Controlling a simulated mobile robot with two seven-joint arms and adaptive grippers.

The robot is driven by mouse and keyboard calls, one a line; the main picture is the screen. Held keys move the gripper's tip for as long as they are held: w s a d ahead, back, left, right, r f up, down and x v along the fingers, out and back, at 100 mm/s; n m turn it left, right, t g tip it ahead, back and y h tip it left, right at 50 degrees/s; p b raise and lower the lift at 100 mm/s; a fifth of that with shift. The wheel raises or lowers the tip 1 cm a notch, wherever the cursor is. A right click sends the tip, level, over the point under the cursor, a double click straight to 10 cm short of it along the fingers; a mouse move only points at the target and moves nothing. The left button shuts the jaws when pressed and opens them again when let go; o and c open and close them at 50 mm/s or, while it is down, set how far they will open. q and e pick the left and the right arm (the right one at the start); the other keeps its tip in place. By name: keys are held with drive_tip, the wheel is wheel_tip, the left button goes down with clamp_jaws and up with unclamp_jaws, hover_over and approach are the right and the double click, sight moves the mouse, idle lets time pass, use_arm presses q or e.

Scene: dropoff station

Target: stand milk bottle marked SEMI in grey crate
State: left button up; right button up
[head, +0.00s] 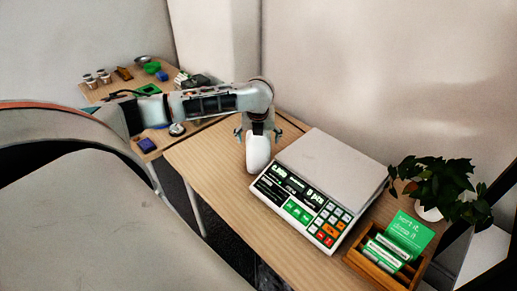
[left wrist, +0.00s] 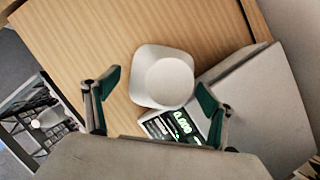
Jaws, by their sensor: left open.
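A plain white bottle (head: 258,154) stands on the wooden table, left of the scale. No marking is readable on it, so I cannot tell whether it is the SEMI one. In the left wrist view, the white bottle (left wrist: 163,80) is seen from above, with its round top facing me. My left gripper (head: 258,132) is above and around the bottle, pointing down. Its green-padded fingers (left wrist: 158,92) are open, one on each side, with gaps to the bottle. A grey-framed, crate-like thing (left wrist: 22,118) with dark cells and something white in it lies lower, beyond the table edge; I cannot identify it surely.
A scale (head: 325,170) with a lit display stands right of the bottle. A potted plant (head: 440,183) and a wooden box of green cards (head: 385,255) are farther right. Another table (head: 120,88) with small items is behind left. Bare table (head: 205,155) lies left of the bottle.

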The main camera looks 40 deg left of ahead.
use_arm(q)
drive_tip(key=x, duration=0.3)
drive_tip(key=shift+d+f, duration=0.1)
drive_tip(key=shift+f, duration=0.05)
drive_tip(key=c, duration=1.2)
drive_tip(key=shift+c, duration=0.2)
